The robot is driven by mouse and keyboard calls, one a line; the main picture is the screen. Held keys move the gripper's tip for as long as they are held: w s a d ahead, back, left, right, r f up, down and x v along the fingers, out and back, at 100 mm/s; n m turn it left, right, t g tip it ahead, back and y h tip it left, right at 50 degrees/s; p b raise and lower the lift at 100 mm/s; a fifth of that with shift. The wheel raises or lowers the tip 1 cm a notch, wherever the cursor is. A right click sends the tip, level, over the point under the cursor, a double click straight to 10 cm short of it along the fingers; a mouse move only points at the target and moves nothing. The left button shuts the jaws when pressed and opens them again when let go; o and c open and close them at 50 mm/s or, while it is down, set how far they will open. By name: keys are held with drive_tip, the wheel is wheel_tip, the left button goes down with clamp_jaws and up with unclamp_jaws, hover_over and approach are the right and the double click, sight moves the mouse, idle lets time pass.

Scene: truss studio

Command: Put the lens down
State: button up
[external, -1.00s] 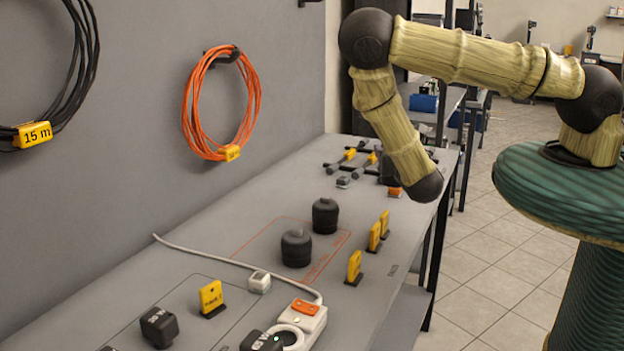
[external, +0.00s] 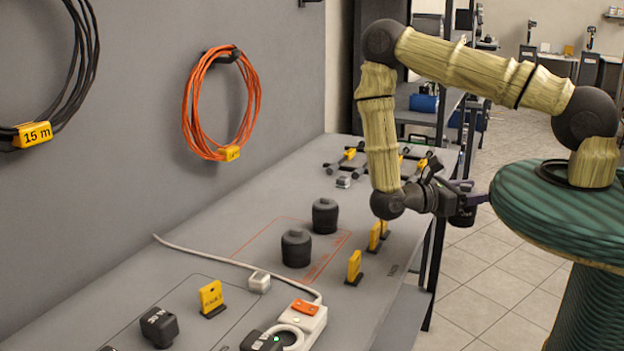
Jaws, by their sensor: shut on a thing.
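My gripper (external: 456,194) is in the air off the right edge of the workbench (external: 225,232), pointing right toward my own base. It is shut on a dark, roughly cylindrical thing, which I take to be the lens (external: 464,211). The lens is clear of the bench top. My fingers partly cover it, and its fine detail is too small to tell.
Two black lidded cylinders (external: 296,248) stand in an orange-outlined area of the bench. Yellow tags (external: 354,267) stand along its right side. A white power strip (external: 303,322) with a cable is at the front. Drones (external: 350,160) lie toward the far end.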

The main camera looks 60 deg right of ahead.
sight(473, 213)
drive_tip(key=a+m+g+y, duration=0.1)
drive_tip(key=a+m+y, duration=0.1)
drive_tip(key=s+a+f+m+g+y, duration=0.1)
drive_tip(key=a+m+y, duration=0.1)
drive_tip(key=a+y, duration=0.1)
drive_tip(key=a+m+g+y+b, duration=0.1)
drive_tip(key=a+y, duration=0.2)
drive_tip(key=shift+s+f+m+g, duration=0.2)
drive_tip(key=shift+m+g, duration=0.2)
drive_tip(key=w+a+r+m+t+y+b, duration=0.15)
drive_tip(key=w+a+m+t+y, duration=0.25)
drive_tip(key=w+a+m+y, duration=0.85)
drive_tip(key=w+d+r+m+t+y+b, duration=0.2)
drive_tip(key=w+d+m+t+y, duration=0.2)
drive_tip(key=w+m+t+y, duration=0.65)
drive_tip(key=w+d+r+m+t+h, duration=0.1)
drive_tip(key=w+d+m+t+h, duration=0.3)
drive_tip(key=d+t, duration=0.5)
drive_tip(key=w+d+r+m+t+h, duration=0.1)
drive_tip(key=w+d+m+t+h, duration=0.3)
drive_tip(key=w+d+t, duration=0.4)
drive_tip(key=d+t+h, duration=0.1)
drive_tip(key=d, duration=0.6)
drive_tip(key=shift+w+b, duration=0.25)
drive_tip(key=shift+b, duration=0.15)
